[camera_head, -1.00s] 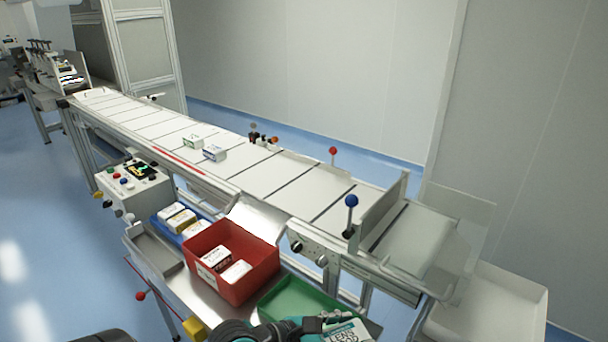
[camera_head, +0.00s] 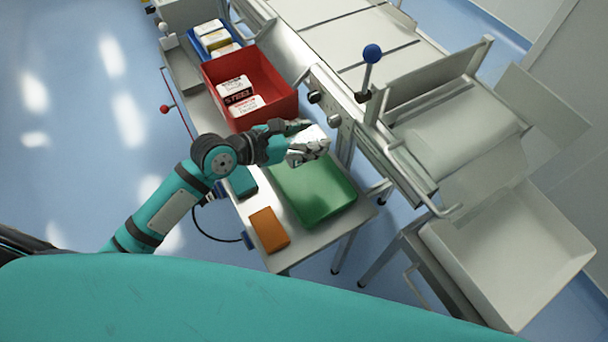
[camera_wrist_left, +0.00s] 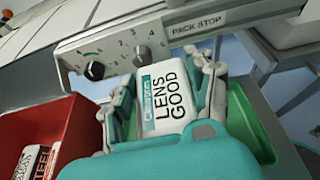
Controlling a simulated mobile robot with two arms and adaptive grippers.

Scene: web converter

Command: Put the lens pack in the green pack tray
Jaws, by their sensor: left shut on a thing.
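The lens pack (camera_wrist_left: 168,98) is a white box with a teal band and the words "LENS GOOD". My left gripper (camera_head: 306,143) is shut on it, with a finger on each side in the left wrist view (camera_wrist_left: 163,100). In the head view the pack (camera_head: 314,133) is mostly hidden by the fingers. The green pack tray (camera_head: 322,200) lies on the bench, and the held pack appears above its far end. The tray also shows beside and behind the gripper in the wrist view (camera_wrist_left: 246,122). My right gripper is not in view.
A red bin (camera_head: 284,103) with white packs stands beyond the green tray, close to the gripper. A blue tray (camera_head: 198,33) with packs is farther back. An orange block (camera_head: 268,229) lies at the near bench end. The conveyor frame with knobs (camera_wrist_left: 96,70) runs alongside.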

